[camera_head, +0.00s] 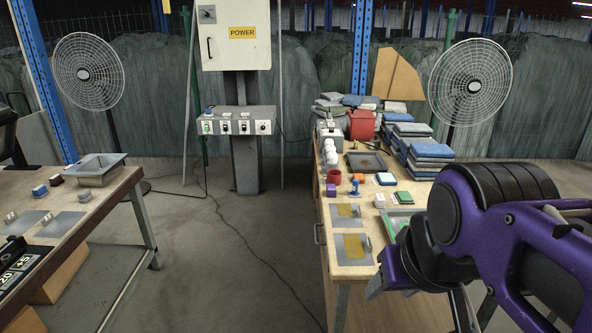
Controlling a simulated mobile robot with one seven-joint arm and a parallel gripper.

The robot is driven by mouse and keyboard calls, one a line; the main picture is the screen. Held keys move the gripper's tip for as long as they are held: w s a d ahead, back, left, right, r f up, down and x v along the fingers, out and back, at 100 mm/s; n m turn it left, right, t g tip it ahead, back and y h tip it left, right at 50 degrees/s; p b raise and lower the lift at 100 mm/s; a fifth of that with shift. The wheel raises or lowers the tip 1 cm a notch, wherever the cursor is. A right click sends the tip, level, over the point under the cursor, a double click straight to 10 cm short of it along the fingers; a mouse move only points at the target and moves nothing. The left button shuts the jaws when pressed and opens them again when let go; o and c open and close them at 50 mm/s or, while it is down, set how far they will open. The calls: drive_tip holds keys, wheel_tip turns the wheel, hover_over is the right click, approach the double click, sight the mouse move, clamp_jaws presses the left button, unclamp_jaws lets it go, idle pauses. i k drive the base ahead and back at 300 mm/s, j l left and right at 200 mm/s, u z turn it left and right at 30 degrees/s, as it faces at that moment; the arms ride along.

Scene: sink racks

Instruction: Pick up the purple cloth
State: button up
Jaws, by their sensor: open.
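I cannot make out a cloth that is clearly purple. A small purple block (331,190) stands near the left edge of the right-hand workbench (338,263); it looks like a block, not a cloth. Folded blue and grey cloth-like pads (428,150) are stacked at the back right of that bench. My purple and black arm fills the lower right and hides part of the bench. My gripper's fingers do not show.
The right-hand bench also holds a red cup (334,176), a red bin (361,124), a dark tray (366,162) and metal plates (352,249). Another bench (112,190) stands at left. The floor (240,245) between them is clear except for cables. Fans stand behind both benches.

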sight(331, 191)
drive_tip(key=i+j+u, duration=0.4)
drive_tip(key=j, duration=0.3)
drive_tip(key=i+j+u, duration=0.2)
drive_tip(key=i, duration=0.3)
drive_tip(key=i+j+u, duration=0.2)
drive_tip(key=i, duration=0.3)
drive_tip(key=i+z, duration=0.35)
drive_tip(key=i, duration=0.15)
drive_tip(key=i+j+z, duration=0.35)
drive_tip(key=i, duration=0.15)
drive_tip(key=i+z, duration=0.75)
drive_tip(key=z, duration=0.15)
drive_tip(key=i+j+z, duration=0.6)
drive_tip(key=z, duration=0.25)
drive_tip(key=i, duration=0.1)
